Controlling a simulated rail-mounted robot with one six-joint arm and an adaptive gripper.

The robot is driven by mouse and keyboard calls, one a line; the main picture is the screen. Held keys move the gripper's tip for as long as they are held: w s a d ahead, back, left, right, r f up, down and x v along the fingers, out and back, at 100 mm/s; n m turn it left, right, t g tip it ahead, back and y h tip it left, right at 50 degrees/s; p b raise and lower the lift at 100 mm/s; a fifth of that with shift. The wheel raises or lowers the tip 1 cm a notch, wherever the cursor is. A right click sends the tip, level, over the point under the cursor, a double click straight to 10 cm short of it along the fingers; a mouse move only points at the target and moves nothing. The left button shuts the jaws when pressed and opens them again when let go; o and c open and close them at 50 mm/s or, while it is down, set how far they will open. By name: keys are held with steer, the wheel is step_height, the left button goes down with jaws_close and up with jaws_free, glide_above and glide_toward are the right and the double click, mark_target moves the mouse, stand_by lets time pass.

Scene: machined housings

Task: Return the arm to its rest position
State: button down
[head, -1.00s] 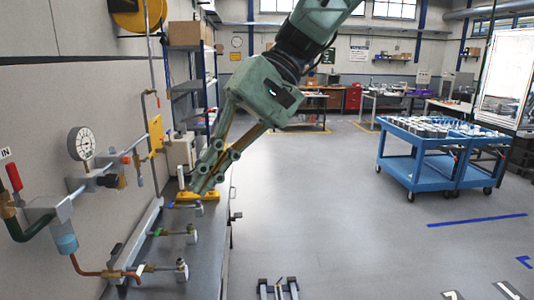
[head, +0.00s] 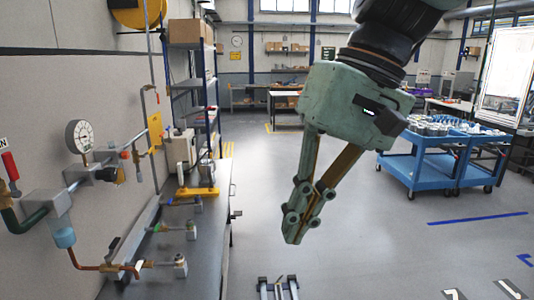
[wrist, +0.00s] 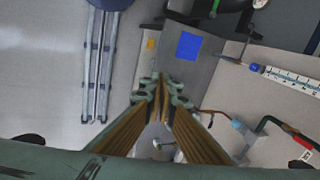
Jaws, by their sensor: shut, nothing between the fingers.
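My gripper (head: 295,238) is green with brownish finger pads and hangs from my arm in the middle of the head view, fingers pointing down. Its fingers are closed together with nothing between them. It is in the air, right of the workbench (head: 205,257) and clear of it. In the wrist view my gripper (wrist: 160,82) shows at the centre, its fingertips meeting, with the bench edge and floor below.
On the left wall are a pressure gauge (head: 79,136), pipes, and a red-handled valve (head: 10,172). Small valve fittings (head: 180,264) and a yellow part (head: 197,192) are on the bench. A blue cart (head: 427,175) with parts stands at right. Open floor lies between.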

steer(key=s+d+f+m+t+h+b, duration=0.1)
steer(key=s+d+f+t+h, duration=0.1)
steer(key=s+d+f, duration=0.2)
steer(key=s+d+f+m+t+h+b, duration=0.1)
steer(key=s+d+f+t+h, duration=0.1)
steer(key=s+d+f, duration=0.3)
steer(key=s+d, duration=0.3)
steer(key=d, duration=0.4)
steer(key=shift+s+d+b, duration=0.25)
steer(key=shift+d+b, duration=0.05)
steer(key=shift+d, duration=0.05)
